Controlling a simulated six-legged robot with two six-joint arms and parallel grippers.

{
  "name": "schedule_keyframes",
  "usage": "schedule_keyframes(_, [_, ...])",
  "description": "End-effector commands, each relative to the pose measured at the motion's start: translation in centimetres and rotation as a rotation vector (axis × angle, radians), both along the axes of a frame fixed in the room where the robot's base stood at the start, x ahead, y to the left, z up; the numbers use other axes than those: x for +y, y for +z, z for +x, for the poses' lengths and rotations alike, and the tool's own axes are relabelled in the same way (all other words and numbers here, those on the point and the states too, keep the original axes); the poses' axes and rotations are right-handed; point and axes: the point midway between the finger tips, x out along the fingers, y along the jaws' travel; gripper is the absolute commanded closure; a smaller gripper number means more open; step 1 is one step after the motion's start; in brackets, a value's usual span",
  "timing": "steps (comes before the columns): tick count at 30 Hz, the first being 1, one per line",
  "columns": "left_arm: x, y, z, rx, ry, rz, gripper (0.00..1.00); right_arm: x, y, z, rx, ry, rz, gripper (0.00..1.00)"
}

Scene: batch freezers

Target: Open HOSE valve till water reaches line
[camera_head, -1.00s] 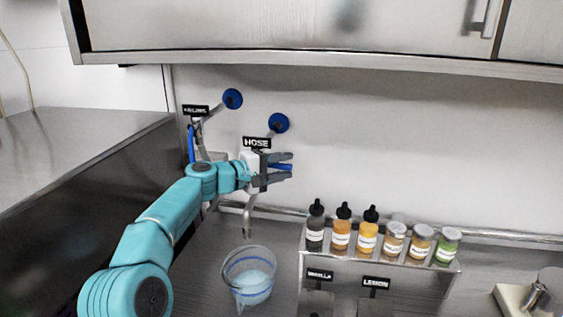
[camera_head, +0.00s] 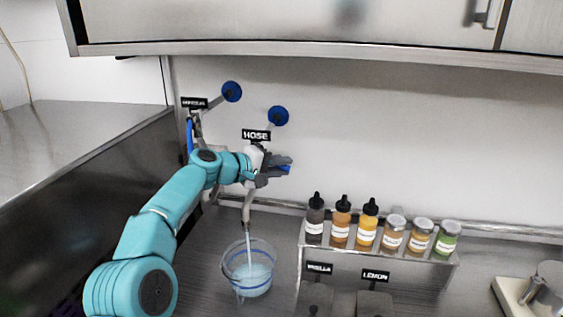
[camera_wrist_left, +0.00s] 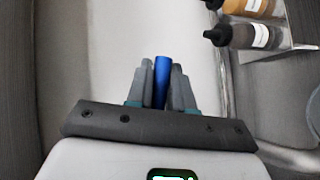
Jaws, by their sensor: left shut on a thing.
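The label HOSE (camera_head: 256,134) is on the wall above a spout (camera_head: 247,208) that points down. A thin stream of water (camera_head: 249,247) runs from the spout into a clear pitcher (camera_head: 231,262) with blue bands. Pale blue water (camera_head: 254,278) stands in the pitcher's lower part; its exact level against the line is hard to tell. My left gripper (camera_head: 277,166) is shut on the blue valve handle (camera_head: 286,168) below the label. In the left wrist view the blue handle (camera_wrist_left: 161,80) sits between both fingers (camera_wrist_left: 161,90). My right gripper is not in view.
A second blue valve handle (camera_head: 190,136) is on the left under another label (camera_head: 194,103). A steel rack (camera_head: 310,241) with several bottles and jars stands right of the pitcher. A steel counter (camera_head: 75,135) is at left, and a cabinet (camera_head: 300,25) hangs above.

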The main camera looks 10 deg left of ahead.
Motion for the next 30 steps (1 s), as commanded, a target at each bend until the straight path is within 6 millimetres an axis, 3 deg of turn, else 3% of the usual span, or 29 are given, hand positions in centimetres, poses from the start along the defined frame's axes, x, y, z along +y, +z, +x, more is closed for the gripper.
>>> schedule_keyframes(18, [2.1,-3.7,0.0,-0.001,-0.001,0.567,1.00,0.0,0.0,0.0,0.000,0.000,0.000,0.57])
schedule_keyframes(30, [3.6,-5.0,0.0,0.003,-0.002,0.802,1.00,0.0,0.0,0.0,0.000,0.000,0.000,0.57])
